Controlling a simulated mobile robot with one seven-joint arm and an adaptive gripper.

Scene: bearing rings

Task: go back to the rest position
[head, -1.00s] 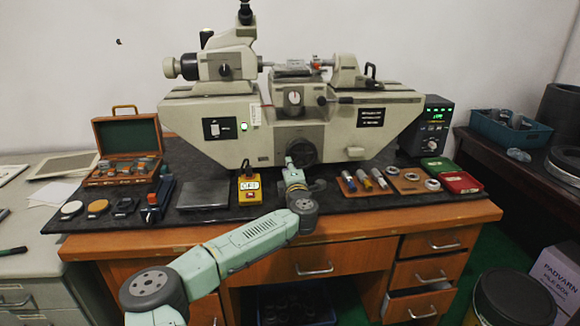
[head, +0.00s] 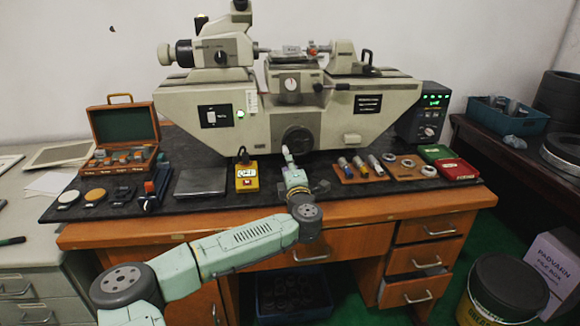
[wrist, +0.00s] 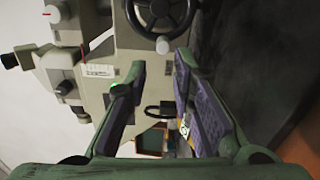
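My gripper (head: 286,152) is in front of the large measuring machine (head: 345,115), near its black handwheel (head: 297,140), above the front part of the dark mat. In the wrist view my gripper (wrist: 160,64) has its two fingers well apart, with no object held between them. The handwheel also shows in the wrist view (wrist: 188,14), beyond the fingertips. Bearing rings (head: 429,170) lie on a wooden board (head: 402,175) to the right of my gripper. My forearm hides part of the desk front.
A yellow box (head: 247,184) and a grey plate (head: 201,182) lie left of my gripper. A board with several cylinders (head: 359,166) lies right of it. An open wooden case (head: 125,125) stands at the left; green and red boxes (head: 456,170) lie at the right.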

